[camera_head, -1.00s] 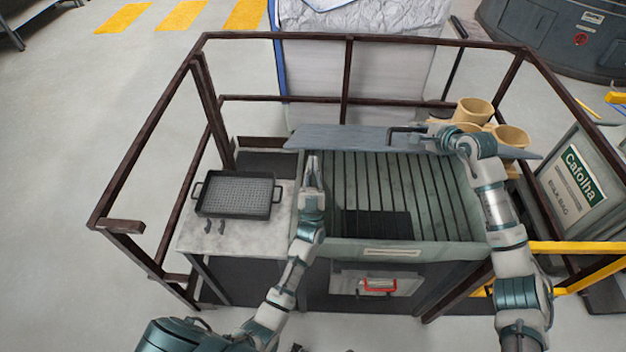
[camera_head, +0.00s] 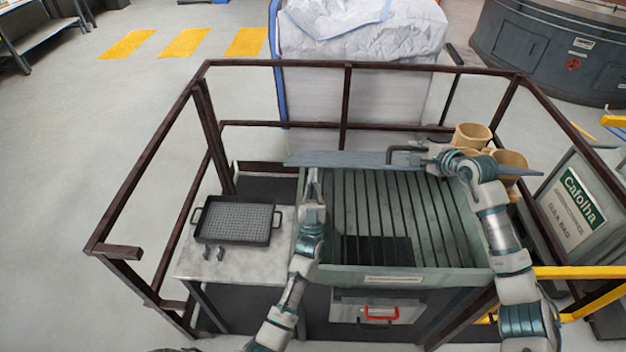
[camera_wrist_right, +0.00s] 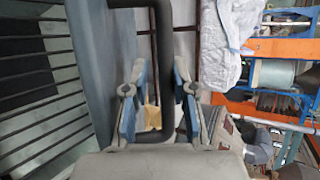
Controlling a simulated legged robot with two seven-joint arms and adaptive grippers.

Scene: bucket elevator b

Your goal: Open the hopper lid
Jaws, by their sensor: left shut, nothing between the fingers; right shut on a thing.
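The blue-grey hopper lid (camera_head: 340,159) is raised clear of the hopper opening and shows as a narrow strip along its back edge. Its dark handle (camera_head: 400,149) is on the lid's right half. My right gripper (camera_head: 424,154) is shut on this handle; in the right wrist view the handle (camera_wrist_right: 165,45) passes between its blue-padded fingers (camera_wrist_right: 158,100), beside the lid (camera_wrist_right: 95,50). The hopper (camera_head: 395,279) is open, with its slatted grate (camera_head: 400,205) exposed. My left gripper (camera_head: 313,184) is shut and empty over the hopper's left edge, just in front of the lid.
A black tray (camera_head: 236,220) sits on the side table (camera_head: 225,262) left of the hopper. A brown railing (camera_head: 270,63) surrounds the left and back. Tan buckets (camera_head: 472,135) stand behind the lid's right end. A sign board (camera_head: 575,205) and yellow rail (camera_head: 585,271) are right.

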